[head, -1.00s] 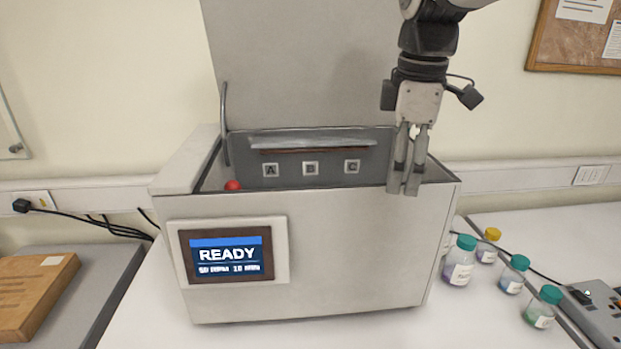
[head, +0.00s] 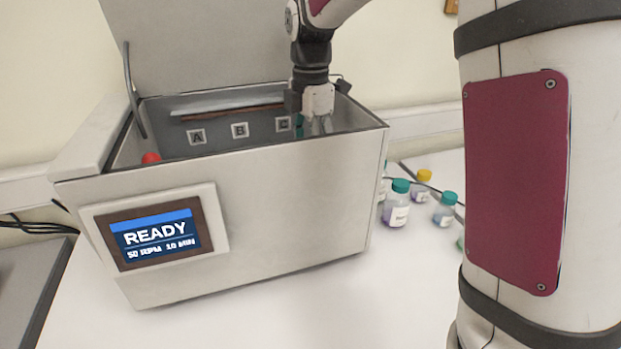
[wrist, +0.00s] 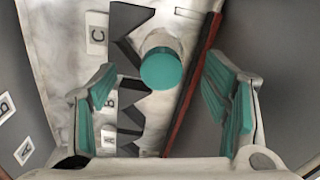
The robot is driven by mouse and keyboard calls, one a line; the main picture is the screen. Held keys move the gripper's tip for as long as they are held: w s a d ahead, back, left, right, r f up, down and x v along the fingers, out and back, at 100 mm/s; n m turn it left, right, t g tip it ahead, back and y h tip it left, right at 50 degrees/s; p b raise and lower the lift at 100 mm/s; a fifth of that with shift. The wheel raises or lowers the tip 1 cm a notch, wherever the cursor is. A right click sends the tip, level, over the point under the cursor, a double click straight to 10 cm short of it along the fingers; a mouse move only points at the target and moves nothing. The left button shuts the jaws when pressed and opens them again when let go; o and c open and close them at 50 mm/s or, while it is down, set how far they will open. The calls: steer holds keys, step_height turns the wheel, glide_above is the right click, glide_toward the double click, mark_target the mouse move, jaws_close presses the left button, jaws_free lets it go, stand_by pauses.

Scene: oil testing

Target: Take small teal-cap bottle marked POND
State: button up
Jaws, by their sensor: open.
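In the wrist view, a bottle with a round teal cap (wrist: 161,68) stands inside the bath box, near the C mark. It is seen from above, between my open fingers and apart from both. Its label does not show, so I cannot read POND on it. My gripper (head: 318,126) reaches down into the right end of the box (head: 250,215), and its fingertips are hidden behind the front wall. On the bench to the right stand teal-cap bottles, a larger one (head: 397,207) and a smaller one (head: 445,211), with labels too small to read.
The box lid (head: 205,45) stands open, and its screen (head: 160,235) reads READY. A red knob (head: 151,158) sits at the box's left end. A yellow-cap bottle (head: 422,186) stands behind the teal-cap ones. My own arm covers the right side. Toothed rack edges (wrist: 128,75) lie beside the cap.

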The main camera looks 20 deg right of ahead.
steer(key=shift+s+f+p, duration=0.15)
steer(key=shift+f+p, duration=0.4)
steer(key=shift+f, duration=2.4)
steer(key=shift+c, duration=0.5)
steer(key=c, duration=1.3)
